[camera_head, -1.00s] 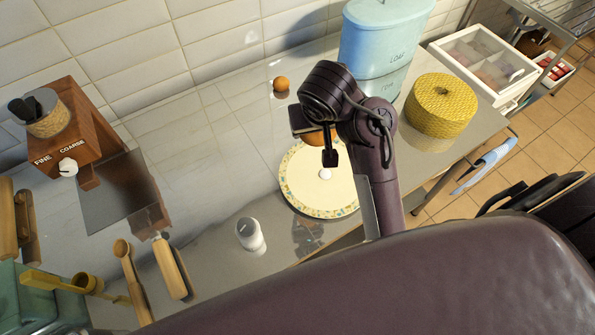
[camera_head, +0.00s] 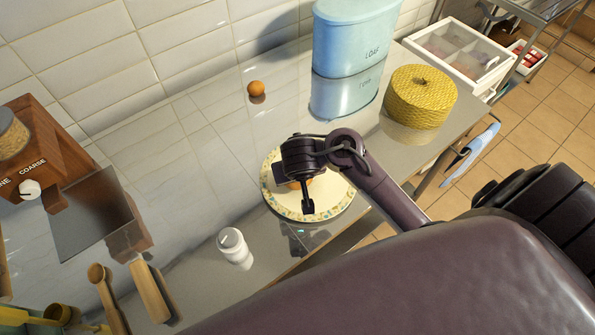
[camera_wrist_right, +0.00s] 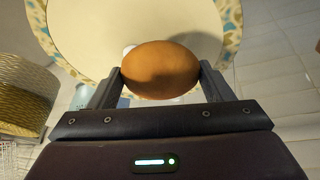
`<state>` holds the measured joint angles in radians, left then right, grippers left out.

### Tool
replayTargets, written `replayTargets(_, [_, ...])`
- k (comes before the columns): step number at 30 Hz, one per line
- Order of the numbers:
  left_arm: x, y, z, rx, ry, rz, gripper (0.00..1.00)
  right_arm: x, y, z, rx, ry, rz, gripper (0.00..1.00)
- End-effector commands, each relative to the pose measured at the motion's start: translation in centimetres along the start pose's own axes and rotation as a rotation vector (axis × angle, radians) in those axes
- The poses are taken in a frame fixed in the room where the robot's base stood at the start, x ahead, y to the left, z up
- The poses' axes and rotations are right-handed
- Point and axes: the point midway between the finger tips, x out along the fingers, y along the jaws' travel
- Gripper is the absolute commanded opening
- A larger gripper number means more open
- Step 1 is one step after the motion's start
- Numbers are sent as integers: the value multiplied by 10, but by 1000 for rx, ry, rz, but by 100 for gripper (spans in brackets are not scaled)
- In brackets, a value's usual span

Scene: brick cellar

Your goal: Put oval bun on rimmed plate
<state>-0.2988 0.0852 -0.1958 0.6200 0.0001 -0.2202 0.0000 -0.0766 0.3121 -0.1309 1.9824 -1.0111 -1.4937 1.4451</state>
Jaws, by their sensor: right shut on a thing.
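The oval bun (camera_wrist_right: 160,70) is brown and smooth. In the right wrist view it sits between the two fingers of my right gripper (camera_wrist_right: 160,82), which is shut on it. The rimmed plate (camera_head: 335,193) is cream with a speckled, coloured rim, on the counter in the head view. It fills the top of the wrist view (camera_wrist_right: 85,30) behind the bun. In the head view my right gripper (camera_head: 305,195) is over the plate and hides most of the bun. I cannot tell whether the bun touches the plate. My left gripper is not in view.
A white shaker (camera_head: 234,247) stands left of the plate near the front edge. A small orange round thing (camera_head: 256,88) lies behind. A blue loaf bin (camera_head: 352,40) and a yellow woven container (camera_head: 420,97) stand at the back right. The counter left of the plate is largely clear.

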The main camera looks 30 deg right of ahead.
Motion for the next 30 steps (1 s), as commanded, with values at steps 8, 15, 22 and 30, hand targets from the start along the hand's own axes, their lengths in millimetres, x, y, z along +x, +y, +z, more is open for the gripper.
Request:
replayTargets(8, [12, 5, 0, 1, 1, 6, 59, 19, -1, 8, 1, 1, 1, 51])
replayTargets(15, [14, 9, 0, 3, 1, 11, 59, 22, -2, 9, 1, 1, 1, 51])
replayTargets(22, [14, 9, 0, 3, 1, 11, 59, 22, -2, 9, 1, 0, 1, 95])
replayTargets(30, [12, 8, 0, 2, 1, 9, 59, 20, -2, 8, 1, 0, 0, 95])
